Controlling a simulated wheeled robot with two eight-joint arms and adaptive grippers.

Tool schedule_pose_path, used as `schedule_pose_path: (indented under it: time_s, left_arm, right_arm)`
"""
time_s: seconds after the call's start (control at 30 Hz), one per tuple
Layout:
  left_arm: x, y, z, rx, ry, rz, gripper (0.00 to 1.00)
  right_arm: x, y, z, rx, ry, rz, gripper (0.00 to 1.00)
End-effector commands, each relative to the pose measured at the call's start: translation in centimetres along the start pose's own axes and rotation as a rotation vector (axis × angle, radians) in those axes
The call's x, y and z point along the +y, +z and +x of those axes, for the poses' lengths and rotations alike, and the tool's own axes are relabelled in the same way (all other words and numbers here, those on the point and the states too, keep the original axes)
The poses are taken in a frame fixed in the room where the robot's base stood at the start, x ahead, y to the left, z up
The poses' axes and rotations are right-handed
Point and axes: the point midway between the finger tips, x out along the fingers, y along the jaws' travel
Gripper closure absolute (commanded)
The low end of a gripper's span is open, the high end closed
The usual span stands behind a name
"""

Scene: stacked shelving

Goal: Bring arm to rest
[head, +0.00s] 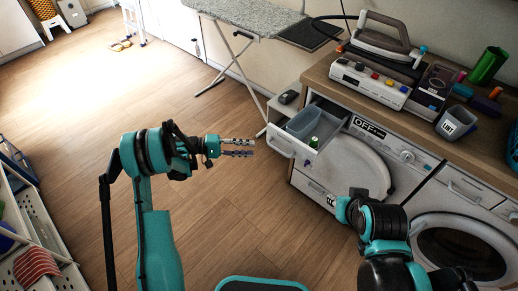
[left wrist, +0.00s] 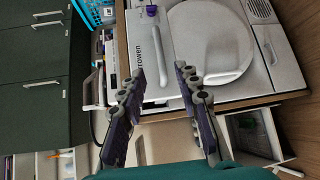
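My left gripper (head: 252,147) is in the head view, over open floor to the left of the open drawer (head: 275,147). Its two fingers are apart with nothing between them. The left wrist view also shows this left gripper (left wrist: 160,72), its fingers spread and empty. My right arm (head: 380,222) is at the lower right, in front of the washing machines. No fingers of my right gripper can be made out.
The drawer holds a grey-blue bin (head: 303,122) and a small green item (head: 313,143). Washing machines (head: 455,250) stand under a wooden counter with an iron (head: 380,45). A white rack (head: 45,225) is at the left. An ironing board (head: 245,15) stands behind. The middle floor is clear.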

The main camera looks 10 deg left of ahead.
Motion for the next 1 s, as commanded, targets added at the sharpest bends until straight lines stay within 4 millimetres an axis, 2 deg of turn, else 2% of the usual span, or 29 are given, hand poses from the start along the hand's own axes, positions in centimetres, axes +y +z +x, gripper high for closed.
schedule_pose_path:
  time_s: [0.17, 0.67, 0.77, 0.87, 1.0]
  left_arm:
    - [0.0, 0.0, -1.0, -0.001, 0.000, 0.000, 0.67]
    - [0.1, 0.0, -0.9, 0.000, -0.002, 0.000, 0.67]
    - [1.0, 0.1, -0.8, 0.011, -0.026, -0.001, 0.67]
    - [3.0, 0.4, -0.3, 0.040, -0.089, -0.001, 0.67]
    - [6.4, 1.8, 0.2, 0.105, -0.233, 0.011, 0.67]
  right_arm:
    - [0.0, 0.0, 0.0, 0.000, 0.000, 0.000, 0.69]
    - [0.0, 0.0, 0.0, 0.000, 0.000, 0.000, 0.69]
    - [0.0, 0.0, 0.0, 0.000, 0.000, 0.000, 0.69]
    - [0.0, 0.0, 0.0, 0.000, 0.000, 0.000, 0.69]
    - [0.0, 0.0, 0.0, 0.000, 0.000, 0.000, 0.69]
